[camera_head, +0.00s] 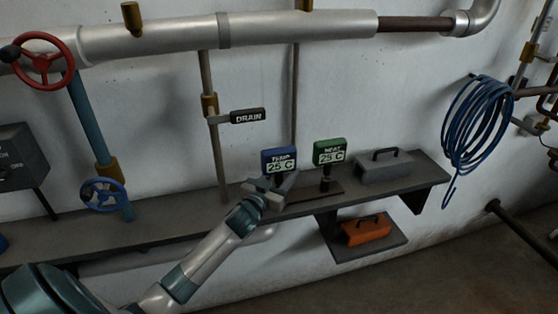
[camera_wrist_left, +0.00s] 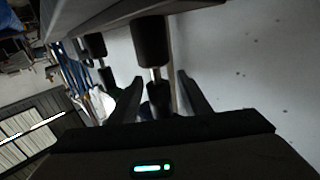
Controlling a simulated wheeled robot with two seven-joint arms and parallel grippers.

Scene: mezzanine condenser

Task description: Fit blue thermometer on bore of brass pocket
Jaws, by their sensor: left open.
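The blue thermometer (camera_head: 279,160), with a display reading 25 C, stands upright on the shelf. My left gripper (camera_head: 270,188) is just below its head, open. In the left wrist view, a dark cylinder with a shiny stem (camera_wrist_left: 155,74) lies between the open fingers (camera_wrist_left: 160,78), with a visible gap on the right side. It appears to be the blue thermometer's lower part; contact cannot be told. Brass fittings sit on the upper pipe (camera_head: 132,18) and beside the DRAIN tag (camera_head: 209,104); which is the pocket, and its bore, cannot be told. My right gripper is not in view.
A green thermometer (camera_head: 329,153) stands close to the right of the blue one. A grey toolbox (camera_head: 383,167) sits farther right on the shelf (camera_head: 165,235). An orange box (camera_head: 366,229) is on a lower shelf. A blue hose coil (camera_head: 477,120) hangs on the wall.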

